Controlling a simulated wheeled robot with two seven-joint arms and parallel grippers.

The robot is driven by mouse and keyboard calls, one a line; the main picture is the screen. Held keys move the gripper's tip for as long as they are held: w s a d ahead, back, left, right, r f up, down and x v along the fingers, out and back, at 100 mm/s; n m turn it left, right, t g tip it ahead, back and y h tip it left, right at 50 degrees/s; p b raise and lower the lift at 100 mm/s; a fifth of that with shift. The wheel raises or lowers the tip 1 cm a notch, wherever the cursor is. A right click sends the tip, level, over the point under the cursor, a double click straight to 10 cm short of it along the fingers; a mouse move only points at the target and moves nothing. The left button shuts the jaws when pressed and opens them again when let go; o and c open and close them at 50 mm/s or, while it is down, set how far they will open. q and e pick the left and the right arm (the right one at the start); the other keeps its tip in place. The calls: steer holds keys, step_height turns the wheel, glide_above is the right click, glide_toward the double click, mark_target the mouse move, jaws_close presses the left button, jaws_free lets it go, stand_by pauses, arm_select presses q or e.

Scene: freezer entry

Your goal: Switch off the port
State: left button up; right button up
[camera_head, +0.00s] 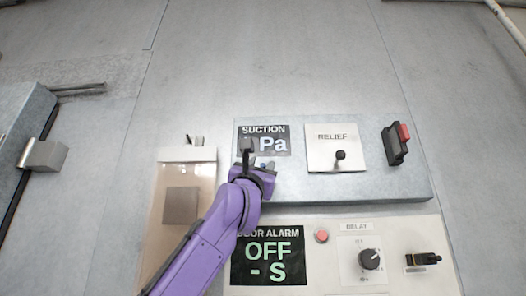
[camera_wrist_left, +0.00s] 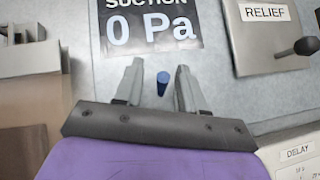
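My left gripper (camera_head: 256,160) is in front of the grey upper box, just below the SUCTION display (camera_head: 277,143). In the left wrist view its two fingers (camera_wrist_left: 160,85) are apart, with a small dark blue peg (camera_wrist_left: 163,84) showing between them; I cannot tell whether they touch it. The display (camera_wrist_left: 150,27) reads 0 Pa there. To the right is a cream RELIEF plate (camera_head: 332,139) with a black lever (camera_head: 340,156). Further right is a black switch with a red rocker (camera_head: 404,132). No label reading "port" can be made out. My right gripper is not in view.
Below is a DOOR ALARM panel (camera_head: 446,237) with an OFF display (camera_head: 268,262), a red button (camera_head: 321,236), a DELAY dial (camera_head: 370,259) and a black switch (camera_head: 422,259). A tan box (camera_head: 171,176) stands left of my gripper. A metal latch (camera_head: 43,155) is at far left.

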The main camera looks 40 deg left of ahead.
arm_select(q)
steer(key=shift+w+a+r, duration=0.1)
steer(key=shift+w+r, duration=0.2)
steer(key=shift+r, duration=0.05)
steer(key=shift+w, duration=0.1)
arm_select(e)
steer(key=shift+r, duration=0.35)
arm_select(q)
steer(key=shift+d, duration=0.2)
jaws_close()
steer(key=shift+a, duration=0.1)
